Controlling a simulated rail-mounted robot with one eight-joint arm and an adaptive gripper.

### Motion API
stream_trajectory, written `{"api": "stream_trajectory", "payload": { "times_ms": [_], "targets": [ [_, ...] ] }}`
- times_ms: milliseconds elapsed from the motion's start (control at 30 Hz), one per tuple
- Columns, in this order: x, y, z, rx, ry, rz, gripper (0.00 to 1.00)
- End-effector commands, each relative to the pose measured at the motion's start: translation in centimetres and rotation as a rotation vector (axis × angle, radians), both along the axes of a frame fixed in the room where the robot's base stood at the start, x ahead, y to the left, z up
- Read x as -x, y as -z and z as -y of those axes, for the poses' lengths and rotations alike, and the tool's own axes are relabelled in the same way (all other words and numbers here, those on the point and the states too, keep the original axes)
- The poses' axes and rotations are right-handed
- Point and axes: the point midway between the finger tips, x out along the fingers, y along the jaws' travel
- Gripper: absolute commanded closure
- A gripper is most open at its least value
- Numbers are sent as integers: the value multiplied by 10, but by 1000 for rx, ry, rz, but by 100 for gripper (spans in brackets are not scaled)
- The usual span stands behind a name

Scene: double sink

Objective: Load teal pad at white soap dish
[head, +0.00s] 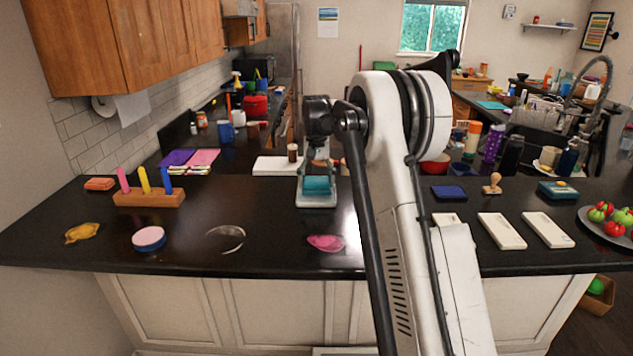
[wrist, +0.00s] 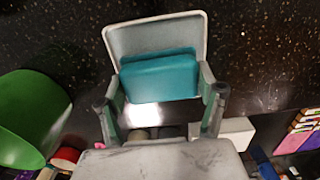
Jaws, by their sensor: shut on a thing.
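The teal pad (head: 317,184) is a small block held between the fingers of my gripper (head: 318,174). In the wrist view the teal pad (wrist: 160,77) sits between the fingertips (wrist: 163,98), which are shut on it from both sides. The white soap dish (head: 317,203) is on the dark counter below the pad. In the wrist view the pale dish (wrist: 155,32) surrounds the pad's far side, and the pad lies over its inside. The dish's near part is hidden by the pad and gripper. I cannot tell whether the pad touches the dish floor.
On the dark counter (head: 275,205), a wooden block with coloured pegs (head: 149,198), a pink-topped round sponge (head: 149,239) and a clear ring-like dish (head: 226,238) stand left. A pink scrubber (head: 325,243) lies in front of the dish. Pale slabs (head: 502,231) lie right.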

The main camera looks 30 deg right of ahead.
Motion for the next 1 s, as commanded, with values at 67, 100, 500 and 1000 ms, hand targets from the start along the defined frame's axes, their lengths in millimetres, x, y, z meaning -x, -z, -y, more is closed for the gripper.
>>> {"api": "stream_trajectory", "payload": {
  "times_ms": [67, 100, 500, 1000],
  "targets": [
    [0, 0, 0, 0, 0, 0, 52],
    [0, 0, 0, 0, 0, 0, 52],
    [0, 3, 0, 0, 0, 0, 52],
    [0, 8, 0, 0, 0, 0, 52]
  ]
}}
